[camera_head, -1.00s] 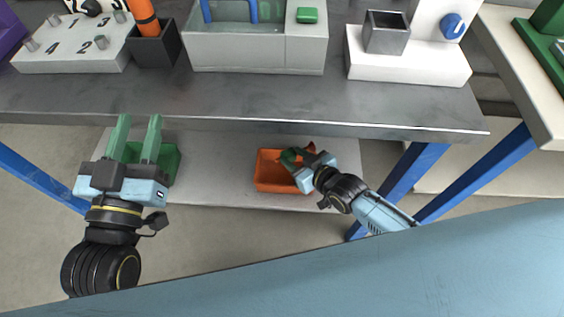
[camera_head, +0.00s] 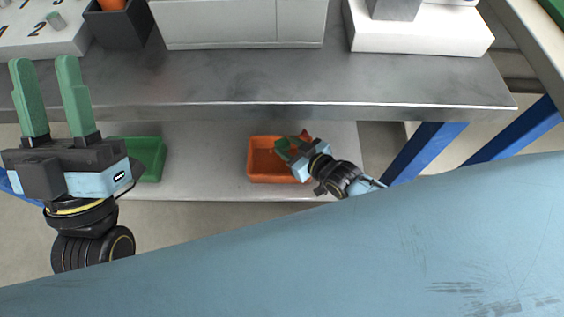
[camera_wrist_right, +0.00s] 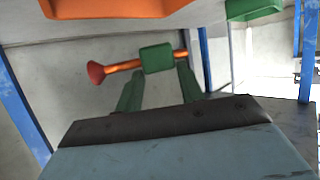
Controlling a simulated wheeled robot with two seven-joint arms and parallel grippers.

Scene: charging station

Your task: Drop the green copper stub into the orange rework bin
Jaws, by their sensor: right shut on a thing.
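My right gripper (camera_head: 287,148) is at the orange rework bin (camera_head: 270,178), over its right part in the head view. In the right wrist view my right gripper (camera_wrist_right: 158,80) is shut on the green copper stub (camera_wrist_right: 157,58), a copper-coloured bar with a flared end and a green block at its middle. The orange bin also shows at the top edge of that view (camera_wrist_right: 105,8), apart from the stub in the picture. In the head view the stub is small and partly hidden by the fingers. My left gripper (camera_head: 49,65) is open and empty at the left.
The bin stands on a pale lower shelf (camera_head: 210,175) under the grey tabletop (camera_head: 300,85). A green bin (camera_head: 150,158) is on the shelf at left. The tabletop's front edge (camera_head: 300,111) lies just beyond the bins. A blue table leg (camera_head: 425,150) is right of my right gripper.

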